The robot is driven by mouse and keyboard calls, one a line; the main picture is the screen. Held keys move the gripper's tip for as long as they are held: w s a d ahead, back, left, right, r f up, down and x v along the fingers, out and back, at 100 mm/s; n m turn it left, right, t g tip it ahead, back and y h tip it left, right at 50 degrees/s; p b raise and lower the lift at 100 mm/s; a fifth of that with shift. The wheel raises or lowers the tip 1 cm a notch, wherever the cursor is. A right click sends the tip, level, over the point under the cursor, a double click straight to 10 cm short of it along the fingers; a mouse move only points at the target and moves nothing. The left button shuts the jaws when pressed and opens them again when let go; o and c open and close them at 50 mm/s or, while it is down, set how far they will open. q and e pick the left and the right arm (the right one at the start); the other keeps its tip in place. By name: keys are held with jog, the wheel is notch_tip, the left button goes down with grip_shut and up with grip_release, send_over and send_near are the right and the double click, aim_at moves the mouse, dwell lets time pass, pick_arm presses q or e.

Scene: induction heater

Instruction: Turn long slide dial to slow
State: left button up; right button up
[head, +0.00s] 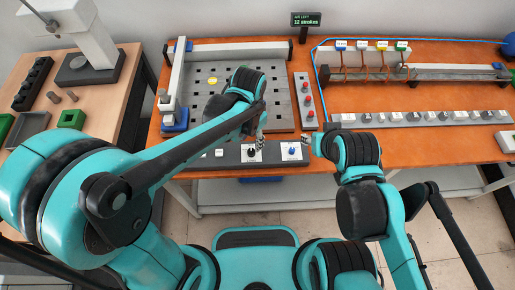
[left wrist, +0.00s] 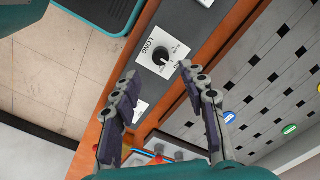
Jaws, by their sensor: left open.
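The long slide dial is a round black knob on a white plate marked LONG, in the left wrist view (left wrist: 161,55). Its small side labels are too blurred to read surely. In the head view a black knob on a white plate (head: 252,153) sits on the grey front panel (head: 229,157). My left gripper (head: 259,141) is just above that plate, its tips partly covering it. In the left wrist view the left gripper (left wrist: 157,72) is open and empty, its fingers apart on either side of the dial plate's near end. My right gripper (head: 308,142) is near the panel's right end.
A second plate with a blue knob (head: 292,152) is right of the black one. Behind is a slotted grey board (head: 218,55) with a yellow disc (head: 219,68). A strip with red buttons (head: 306,99) stands right of it. A display (head: 306,19) reads "12 strokes".

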aim_at(251, 151)
pick_arm(q)
notch_tip(251, 151, down, 7)
jog(key=shift+r+b, duration=0.15)
jog(key=shift+b, duration=1)
grip_shut()
